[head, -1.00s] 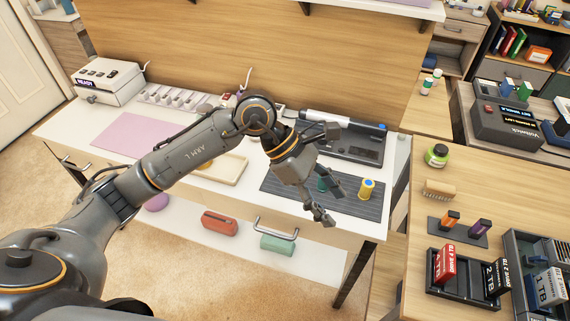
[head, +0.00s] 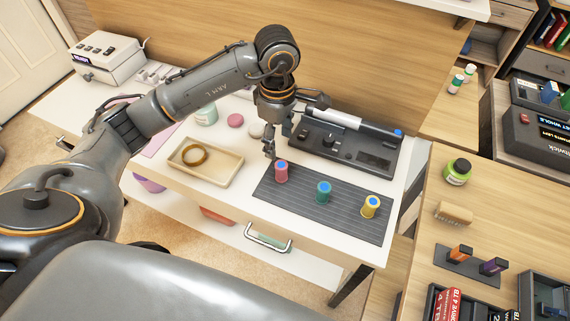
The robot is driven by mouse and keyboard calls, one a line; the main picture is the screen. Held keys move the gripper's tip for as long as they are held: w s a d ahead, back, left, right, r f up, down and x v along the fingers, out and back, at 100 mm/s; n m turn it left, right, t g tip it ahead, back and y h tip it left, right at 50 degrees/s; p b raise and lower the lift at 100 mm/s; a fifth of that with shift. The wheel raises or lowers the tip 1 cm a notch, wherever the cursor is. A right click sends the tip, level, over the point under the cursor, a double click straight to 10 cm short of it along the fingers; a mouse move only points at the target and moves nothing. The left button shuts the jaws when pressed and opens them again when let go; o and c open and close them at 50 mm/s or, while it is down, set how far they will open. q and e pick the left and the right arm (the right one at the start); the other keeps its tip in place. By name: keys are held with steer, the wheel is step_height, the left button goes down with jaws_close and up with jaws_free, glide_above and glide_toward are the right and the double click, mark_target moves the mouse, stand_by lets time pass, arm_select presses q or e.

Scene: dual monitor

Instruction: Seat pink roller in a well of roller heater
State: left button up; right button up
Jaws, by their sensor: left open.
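The pink roller (head: 281,172) stands upright with a blue top at the left end of a dark ribbed mat (head: 301,205). My right gripper is not in view.
A black device (head: 345,145) with a white roll stands behind the mat. A beige tray (head: 206,163) holding a brown ring lies left of the mat. My left arm spans the table's left part.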

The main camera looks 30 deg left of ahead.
arm_select(q)
glide_above(281, 164)
steer(key=s, duration=0.1)
step_height(281, 164, down, 5)
steer(key=shift+r, duration=0.15)
steer(key=shift+w+f, duration=0.1)
steer(key=shift+f, duration=0.5)
steer(key=f, duration=0.1)
steer(key=f+p, duration=0.1)
steer(key=f, duration=0.2)
steer(key=shift+w+d+f+p, duration=0.1)
steer(key=shift+w+f+p, duration=0.05)
steer(key=shift+w+p, duration=0.15)
steer(key=shift+f, duration=0.4)
jaws_close()
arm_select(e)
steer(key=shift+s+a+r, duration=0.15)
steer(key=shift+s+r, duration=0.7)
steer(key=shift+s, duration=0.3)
